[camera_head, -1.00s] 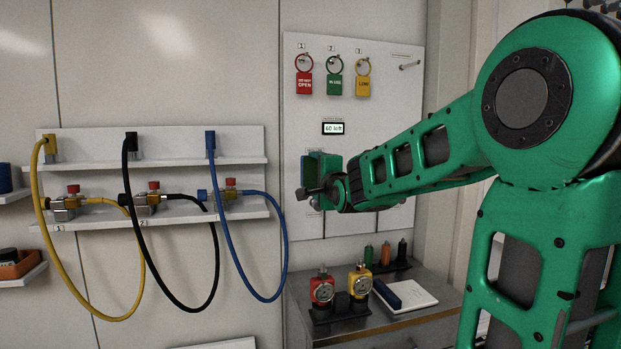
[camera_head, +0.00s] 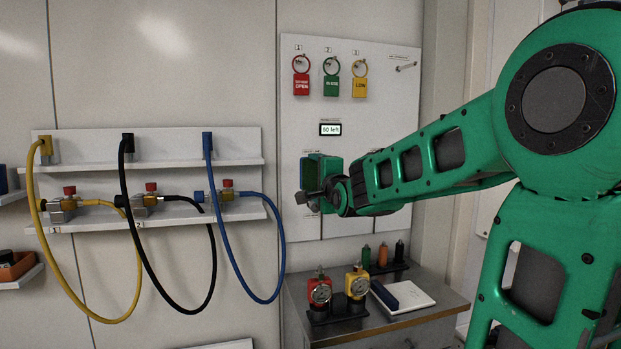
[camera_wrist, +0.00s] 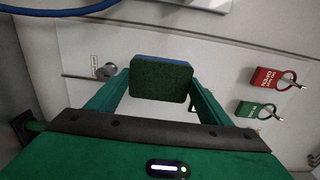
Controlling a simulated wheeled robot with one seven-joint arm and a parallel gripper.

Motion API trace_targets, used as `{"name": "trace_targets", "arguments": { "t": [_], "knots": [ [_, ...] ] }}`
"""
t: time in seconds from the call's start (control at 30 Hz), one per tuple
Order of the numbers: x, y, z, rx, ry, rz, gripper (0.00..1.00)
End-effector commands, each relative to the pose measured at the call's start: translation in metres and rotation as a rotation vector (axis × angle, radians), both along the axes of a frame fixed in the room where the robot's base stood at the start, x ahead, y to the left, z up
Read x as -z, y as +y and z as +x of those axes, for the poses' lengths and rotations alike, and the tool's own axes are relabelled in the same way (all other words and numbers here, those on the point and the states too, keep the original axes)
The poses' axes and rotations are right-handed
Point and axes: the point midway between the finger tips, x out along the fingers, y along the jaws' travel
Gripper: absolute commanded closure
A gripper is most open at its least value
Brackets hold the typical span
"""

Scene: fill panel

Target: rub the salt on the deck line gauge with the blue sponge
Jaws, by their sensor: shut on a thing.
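The blue sponge (camera_wrist: 161,79) is held between my gripper's two fingers (camera_wrist: 160,95). Its dark green face is toward the wrist camera, and a blue edge shows along its top. In the head view the sponge (camera_head: 306,172) is a small dark block at the end of my gripper (camera_head: 318,184), in front of the white panel. A round metal fitting (camera_wrist: 105,71) with a small label, possibly the deck line gauge, is on the panel left of the sponge in the wrist view. In the head view my gripper covers that area. I cannot make out salt or any contact.
Red, green and yellow tags (camera_head: 331,84) hang above a "60 left" display (camera_head: 331,129). Yellow, black and blue hoses (camera_head: 236,272) loop from shelves at left.

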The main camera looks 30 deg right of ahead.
Motion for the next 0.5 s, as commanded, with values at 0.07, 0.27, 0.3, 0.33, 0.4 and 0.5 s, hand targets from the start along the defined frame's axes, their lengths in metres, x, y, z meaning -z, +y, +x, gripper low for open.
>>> {"name": "trace_targets", "arguments": {
  "t": [0.07,0.27,0.3,0.33,0.4,0.5],
  "knots": [
    [0.000,-0.003,0.006,0.002,0.001,0.000,0.45],
    [0.001,-0.012,0.023,0.006,0.001,0.000,0.45],
    [0.000,-0.013,0.027,0.006,0.001,0.000,0.45],
    [0.001,-0.015,0.030,0.007,0.001,0.000,0.45],
    [0.001,-0.018,0.036,0.008,0.001,0.000,0.45],
    [0.001,-0.021,0.043,0.010,0.001,0.000,0.45]
  ]
}}
